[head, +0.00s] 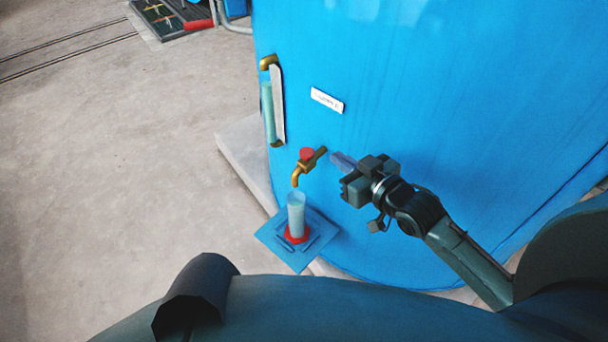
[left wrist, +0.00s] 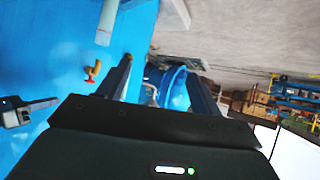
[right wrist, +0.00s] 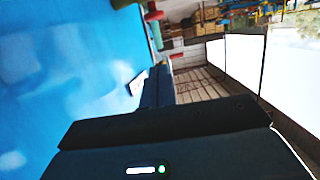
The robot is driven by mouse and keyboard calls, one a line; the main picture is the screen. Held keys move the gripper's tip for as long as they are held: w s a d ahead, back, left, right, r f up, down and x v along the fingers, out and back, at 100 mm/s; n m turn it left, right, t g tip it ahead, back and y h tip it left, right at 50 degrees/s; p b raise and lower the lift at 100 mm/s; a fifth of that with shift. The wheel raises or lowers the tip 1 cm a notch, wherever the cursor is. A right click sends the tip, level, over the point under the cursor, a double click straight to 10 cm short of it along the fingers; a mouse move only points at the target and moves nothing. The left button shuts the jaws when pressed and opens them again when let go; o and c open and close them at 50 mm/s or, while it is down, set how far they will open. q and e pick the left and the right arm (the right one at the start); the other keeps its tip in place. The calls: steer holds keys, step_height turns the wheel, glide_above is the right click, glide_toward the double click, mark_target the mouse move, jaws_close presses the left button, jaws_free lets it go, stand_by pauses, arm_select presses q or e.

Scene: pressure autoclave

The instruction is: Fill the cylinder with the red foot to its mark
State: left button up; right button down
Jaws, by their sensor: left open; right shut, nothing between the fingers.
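The clear cylinder (head: 296,212) stands upright with its red foot (head: 297,236) on a small blue shelf (head: 273,236). Its contents look pale; I cannot make out the mark or a level. The brass tap (head: 297,174) with a red knob (head: 306,154) is on the blue tank, its spout over the cylinder. The tap also shows in the left wrist view (left wrist: 92,72). My right gripper (head: 340,160) is shut and empty, just right of the tap and apart from it. My left gripper (left wrist: 160,67) is open and empty in its wrist view; the head view does not show it.
The blue tank (head: 430,90) fills the right side. It carries a sight tube (head: 268,112) with brass fittings and a white label (head: 327,100). A pale plinth (head: 243,150) lies at its base. The floor (head: 110,150) at left is clear.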

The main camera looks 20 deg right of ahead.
arm_select(q)
steer(key=shift+w+d+r, duration=0.2)
steer(key=shift+w+d, duration=0.1)
steer(key=shift+w, duration=0.25)
arm_select(e)
steer(key=shift+s+r, duration=0.1)
steer(key=shift+r, duration=0.35)
glide_above(307, 153)
steer(key=s, duration=0.2)
step_height(307, 153, down, 2)
arm_select(q)
steer(key=shift+s+f, duration=0.1)
steer(key=shift+f, duration=0.05)
arm_select(e)
steer(key=shift+d+f, duration=0.25)
steer(key=shift+f, duration=0.85)
steer(key=shift+d+f, duration=0.25)
steer(key=shift+f, duration=0.85)
